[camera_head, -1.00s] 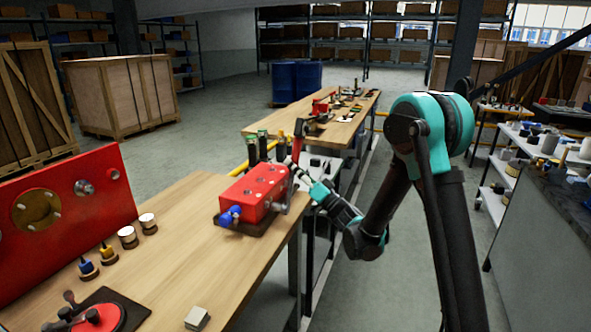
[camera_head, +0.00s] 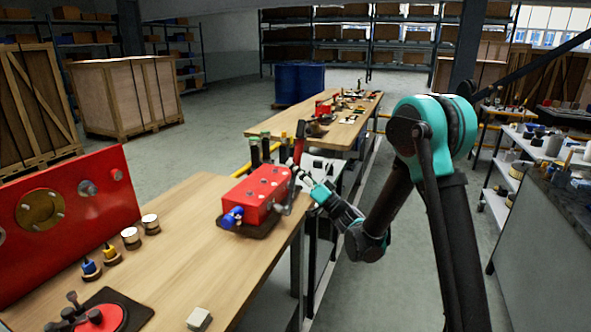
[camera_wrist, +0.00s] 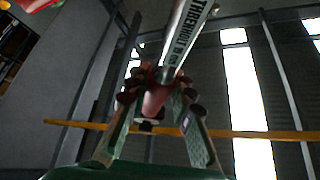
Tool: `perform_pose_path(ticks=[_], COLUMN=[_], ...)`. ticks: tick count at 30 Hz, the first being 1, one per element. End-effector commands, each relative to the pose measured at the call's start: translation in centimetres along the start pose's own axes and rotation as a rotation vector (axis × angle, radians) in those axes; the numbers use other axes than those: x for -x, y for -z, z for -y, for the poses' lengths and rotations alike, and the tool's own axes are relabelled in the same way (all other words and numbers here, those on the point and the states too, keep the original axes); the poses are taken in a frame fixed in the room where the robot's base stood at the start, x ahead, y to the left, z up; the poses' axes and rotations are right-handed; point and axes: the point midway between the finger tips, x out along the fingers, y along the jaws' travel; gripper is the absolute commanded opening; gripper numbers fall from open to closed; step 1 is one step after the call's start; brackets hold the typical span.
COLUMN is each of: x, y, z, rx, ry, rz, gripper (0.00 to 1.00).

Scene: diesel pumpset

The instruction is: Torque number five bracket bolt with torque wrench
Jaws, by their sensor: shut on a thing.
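My gripper (camera_wrist: 157,98) is shut on the torque wrench (camera_wrist: 186,38) in the wrist view. The wrench has a red grip between the fingers and a silver, lettered shaft running up out of the frame. In the head view my gripper (camera_head: 299,172) is at the far right end of a red block-shaped unit (camera_head: 250,187). The red part of the wrench (camera_head: 299,146) stands up above my gripper there. Small bolt heads show on the unit's top. I cannot tell which is number five, nor make out the wrench's working end or any contact with a bolt.
The unit sits on a wooden bench (camera_head: 190,250) near its right edge. A red panel (camera_head: 85,210), small pots and a grey block (camera_head: 199,319) share the bench. Dark bottles (camera_head: 266,148) stand behind the unit. A second bench (camera_head: 345,128) is farther back.

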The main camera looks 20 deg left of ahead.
Motion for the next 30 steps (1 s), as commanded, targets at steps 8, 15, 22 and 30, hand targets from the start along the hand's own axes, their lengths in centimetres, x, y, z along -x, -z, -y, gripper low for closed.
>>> perform_pose_path(ticks=[8, 15, 22, 30], x=[-0.12, -0.58, -0.89, -0.89], y=[-0.06, -0.36, -0.56, -0.55], z=[0.02, 0.0, 0.01, -0.02], rx=[-0.001, -0.001, -0.001, -0.003], ry=[0.001, 0.0, 0.0, -0.001], rz=[0.0, 0.0, 0.0, 0.0], gripper=[0.0, 0.0, 0.0, 0.0])
